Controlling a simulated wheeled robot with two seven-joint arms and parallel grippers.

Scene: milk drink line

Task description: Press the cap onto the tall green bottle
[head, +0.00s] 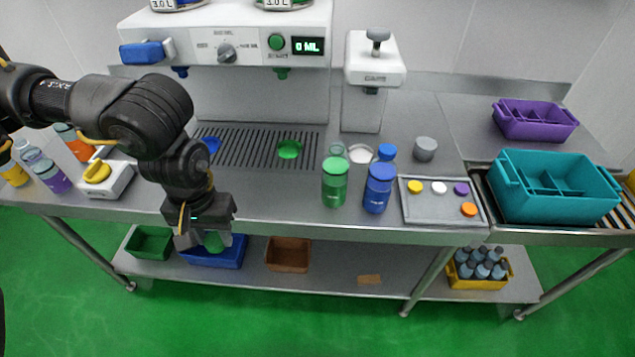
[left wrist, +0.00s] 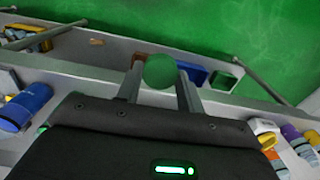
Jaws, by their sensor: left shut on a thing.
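My left gripper (head: 212,243) is shut on a round green cap (head: 214,241), held out in front of the counter's front edge, above the lower shelf. In the left wrist view the green cap (left wrist: 160,71) sits between the two fingers. The green bottle (head: 335,183) stands upright on the counter, well to the right of the gripper. Whether its top is open is too small to tell. My right gripper is not in view.
A blue bottle (head: 378,188) stands just right of the green one. A cap tray (head: 425,213) lies further right, and a teal crate (head: 555,208) beyond it. The dispenser (head: 230,45) and press (head: 375,70) stand behind. The front counter strip between gripper and green bottle is clear.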

